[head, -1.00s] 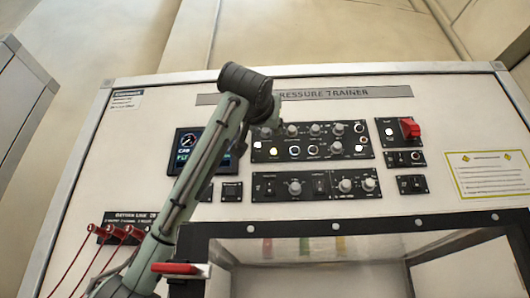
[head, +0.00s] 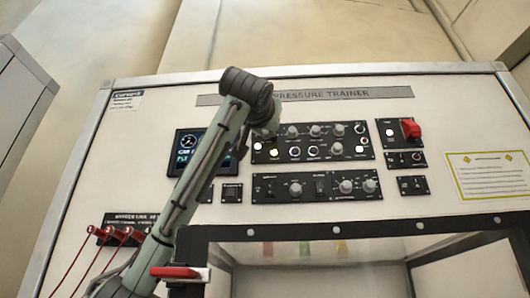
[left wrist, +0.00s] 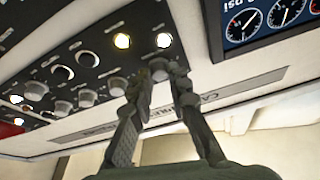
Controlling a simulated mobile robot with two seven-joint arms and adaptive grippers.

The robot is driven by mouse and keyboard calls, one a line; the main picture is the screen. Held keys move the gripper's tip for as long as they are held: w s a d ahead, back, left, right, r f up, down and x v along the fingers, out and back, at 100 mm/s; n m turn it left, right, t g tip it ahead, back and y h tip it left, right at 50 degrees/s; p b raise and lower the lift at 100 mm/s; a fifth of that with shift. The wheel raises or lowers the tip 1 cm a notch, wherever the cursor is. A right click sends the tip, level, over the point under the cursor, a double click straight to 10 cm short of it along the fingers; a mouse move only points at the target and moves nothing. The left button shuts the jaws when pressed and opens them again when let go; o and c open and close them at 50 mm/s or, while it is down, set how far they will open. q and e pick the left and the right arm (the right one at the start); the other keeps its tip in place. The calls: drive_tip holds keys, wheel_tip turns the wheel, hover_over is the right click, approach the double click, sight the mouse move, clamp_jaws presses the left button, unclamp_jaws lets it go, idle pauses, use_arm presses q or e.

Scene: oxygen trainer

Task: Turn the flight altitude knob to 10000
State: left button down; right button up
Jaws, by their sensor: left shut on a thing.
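The upper control strip (head: 325,155) on the trainer panel carries a row of grey knobs. My left gripper (head: 266,131) is at the left end of this row. In the left wrist view its two fingers (left wrist: 162,74) are closed around the sides of a grey knob (left wrist: 158,64), taken as the flight altitude knob. The head view hides most of this knob behind the gripper. Its label and pointer are too small or covered to read, so its setting cannot be told. My right gripper is not in view.
More knobs, such as one beside the gripper (head: 291,131), stand close by. Red pull handles (head: 107,233) sit at lower left.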

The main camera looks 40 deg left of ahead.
use_arm(q)
drive_tip(key=shift+m, duration=0.4)
drive_tip(key=shift+s+a+r+m+t+h, duration=0.1)
drive_tip(key=shift+m+h, duration=0.85)
drive_tip(key=shift+m, duration=0.9)
drive_tip(key=shift+a+m+t+h, duration=0.1)
drive_tip(key=shift+m+h, duration=0.9)
drive_tip(key=shift+m, duration=0.8)
drive_tip(key=shift+s+a+r+m+t+h, duration=0.1)
drive_tip(key=shift+m+h, duration=0.85)
drive_tip(key=shift+m, duration=0.9)
drive_tip(key=c, duration=1.4)
unclamp_jaws()
drive_tip(key=shift+d, duration=0.1)
drive_tip(key=shift+c, duration=0.2)
drive_tip(key=v, duration=1.2)
